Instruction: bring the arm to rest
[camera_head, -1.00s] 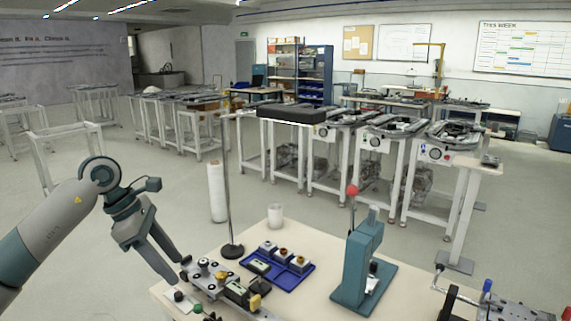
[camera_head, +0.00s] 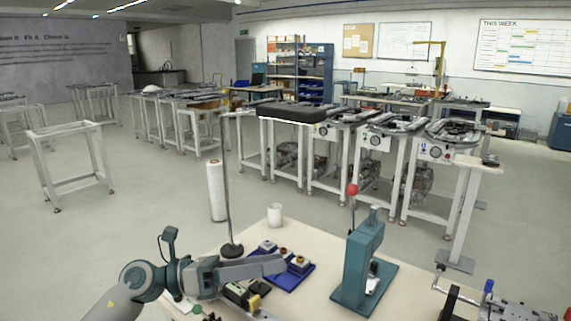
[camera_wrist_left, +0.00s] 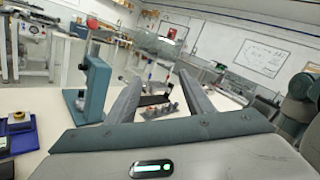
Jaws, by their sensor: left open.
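My left gripper (camera_head: 262,268) reaches in low from the left in the head view and points to the right, above the near left part of the table (camera_head: 326,248). In the left wrist view its two fingers (camera_wrist_left: 158,96) stand well apart with nothing between them. In the head view it covers part of the blue tray (camera_head: 301,275) and the grey fixture (camera_head: 240,294) under it. My right gripper does not show in either view.
A teal press (camera_head: 359,262) with a red knob stands upright at the table's middle right. More equipment (camera_head: 500,304) lies at the front right. Bare tabletop lies between tray and press.

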